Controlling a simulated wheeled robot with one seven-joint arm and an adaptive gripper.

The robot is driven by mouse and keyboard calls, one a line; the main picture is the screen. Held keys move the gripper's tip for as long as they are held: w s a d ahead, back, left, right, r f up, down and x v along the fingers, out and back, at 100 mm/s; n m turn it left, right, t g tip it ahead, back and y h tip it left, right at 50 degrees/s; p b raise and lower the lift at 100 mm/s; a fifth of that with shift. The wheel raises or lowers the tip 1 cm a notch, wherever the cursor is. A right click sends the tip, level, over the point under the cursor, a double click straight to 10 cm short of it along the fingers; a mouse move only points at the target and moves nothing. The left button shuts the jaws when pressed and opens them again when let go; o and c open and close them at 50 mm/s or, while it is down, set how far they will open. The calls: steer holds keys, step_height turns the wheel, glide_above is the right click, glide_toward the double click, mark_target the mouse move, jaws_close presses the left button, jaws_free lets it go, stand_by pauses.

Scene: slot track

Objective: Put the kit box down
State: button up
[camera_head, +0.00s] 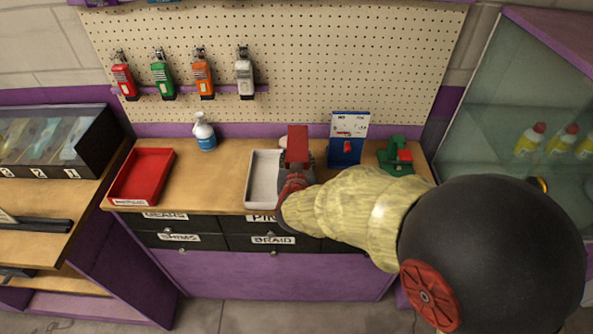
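My gripper (292,183) is over the front of the wooden counter, by the right side of a pale grey tray. It is seen from behind, and my arm hides its fingertips. A red boxy thing (298,139) stands up just beyond the gripper and lines up with it. It may be the kit box, but I cannot tell whether the fingers hold it or whether it touches the counter.
The grey tray (259,190) looks empty, as does the red tray (142,176) at left. A spray bottle (204,134), a blue stand with a card (345,153) and a green device (396,168) stand on the counter (222,180). Colored dispensers hang on the pegboard (340,50).

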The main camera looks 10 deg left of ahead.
steer(key=shift+w+a+f, duration=0.15)
steer(key=shift+f, duration=0.1)
step_height(320, 180, down, 4)
steer(key=shift+w+a+r+b, duration=0.15)
steer(key=shift+r+b, duration=0.1)
steer(key=shift+b, duration=0.55)
steer(key=shift+r, duration=0.1)
steer(key=o, duration=1.5)
steer(key=shift+f, duration=0.2)
steer(key=shift+c, duration=0.2)
